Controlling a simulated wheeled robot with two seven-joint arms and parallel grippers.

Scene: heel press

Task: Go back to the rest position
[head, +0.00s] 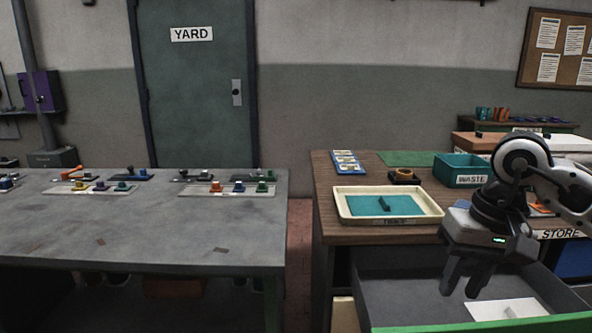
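My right gripper (459,291) hangs at the right of the head view, fingers pointing down over an open drawer (388,285). Its two dark fingers stand apart with a gap between them, and I see nothing held there. My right arm comes in from the right edge and hides part of the wooden bench (330,215) behind it. My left gripper is not in view.
A cream tray (345,210) with a teal lining and a small dark green piece stands on the bench. Behind it are a teal WASTE bin (458,180) and a brown block (404,176). A white piece (508,309) lies in the drawer. A grey table (150,235) with several coloured fixtures stands left.

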